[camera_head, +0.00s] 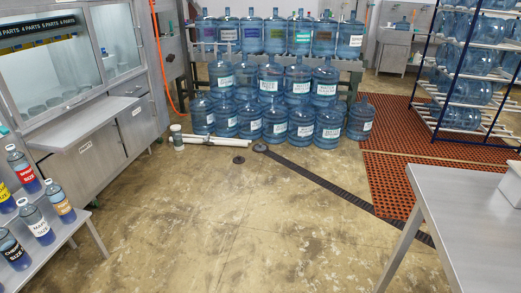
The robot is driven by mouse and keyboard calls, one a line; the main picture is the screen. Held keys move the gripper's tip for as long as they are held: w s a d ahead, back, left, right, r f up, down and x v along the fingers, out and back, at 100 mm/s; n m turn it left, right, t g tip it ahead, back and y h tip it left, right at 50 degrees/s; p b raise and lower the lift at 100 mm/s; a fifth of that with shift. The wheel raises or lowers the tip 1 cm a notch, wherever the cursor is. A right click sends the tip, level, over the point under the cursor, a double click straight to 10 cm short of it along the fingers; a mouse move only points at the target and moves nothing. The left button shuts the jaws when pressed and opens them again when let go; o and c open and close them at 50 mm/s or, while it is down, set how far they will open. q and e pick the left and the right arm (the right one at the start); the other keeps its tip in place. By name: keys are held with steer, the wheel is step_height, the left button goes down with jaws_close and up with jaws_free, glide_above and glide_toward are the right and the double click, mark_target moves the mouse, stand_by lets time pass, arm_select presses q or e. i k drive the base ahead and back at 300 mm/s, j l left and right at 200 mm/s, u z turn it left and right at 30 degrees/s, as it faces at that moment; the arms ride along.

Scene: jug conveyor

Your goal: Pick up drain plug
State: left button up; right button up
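A small dark round disc (239,159), which looks like the drain plug, lies on the concrete floor in the middle distance. The disc and the round drain are apart. Both are small, so I cannot tell for sure which one is the plug. Neither of my grippers shows in the head view.
White pipes (215,140) lie on the floor before stacked blue jugs (274,122). An orange mat (395,150) and a jug rack (470,75) are right. A metal table (470,230) stands front right, a bottle bench (60,232) front left. The middle floor is clear.

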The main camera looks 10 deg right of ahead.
mark_target(259, 148)
steer(key=i+z, duration=0.15)
steer(key=i, duration=3.05)
